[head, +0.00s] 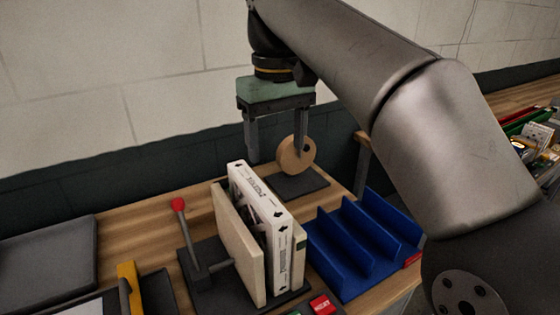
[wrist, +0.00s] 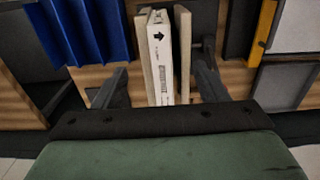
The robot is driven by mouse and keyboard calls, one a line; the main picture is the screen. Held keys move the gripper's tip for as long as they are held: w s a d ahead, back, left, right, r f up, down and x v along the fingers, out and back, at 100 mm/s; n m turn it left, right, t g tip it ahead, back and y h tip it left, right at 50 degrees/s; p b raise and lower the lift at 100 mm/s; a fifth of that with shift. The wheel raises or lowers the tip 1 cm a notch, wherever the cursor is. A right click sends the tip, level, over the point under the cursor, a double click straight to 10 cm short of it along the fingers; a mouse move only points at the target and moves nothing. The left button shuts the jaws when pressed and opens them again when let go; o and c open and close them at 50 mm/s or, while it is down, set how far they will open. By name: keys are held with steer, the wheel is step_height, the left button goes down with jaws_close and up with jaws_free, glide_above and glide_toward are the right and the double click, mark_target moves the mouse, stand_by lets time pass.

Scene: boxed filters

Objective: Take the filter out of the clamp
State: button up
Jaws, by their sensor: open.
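The filter (head: 272,213) is a thin white box with black print and arrows, standing upright on edge in the clamp. The clamp has pale wooden jaw plates (head: 237,240) on a dark base, and a lever with a red knob (head: 179,204) at its left. In the wrist view the filter (wrist: 160,60) stands between two plates, close to the left one; a narrow gap shows at its right. My gripper (head: 277,155) is open and empty, above and behind the filter in the head view. In the wrist view its fingers (wrist: 160,78) straddle the filter's line, apart from it.
A blue rack (head: 362,240) with empty slots stands right of the clamp. A round wooden disc (head: 297,155) on a dark plate is behind. Red and green blocks (head: 322,304) lie in front. A grey tray (head: 45,255) and a yellow part (head: 129,278) are at left.

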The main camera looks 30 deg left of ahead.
mark_target(278, 215)
step_height(278, 215, down, 17)
steer(key=shift+f+b, duration=0.1)
steer(key=shift+b, duration=1)
steer(key=shift+c, duration=0.3)
steer(key=c, duration=1)
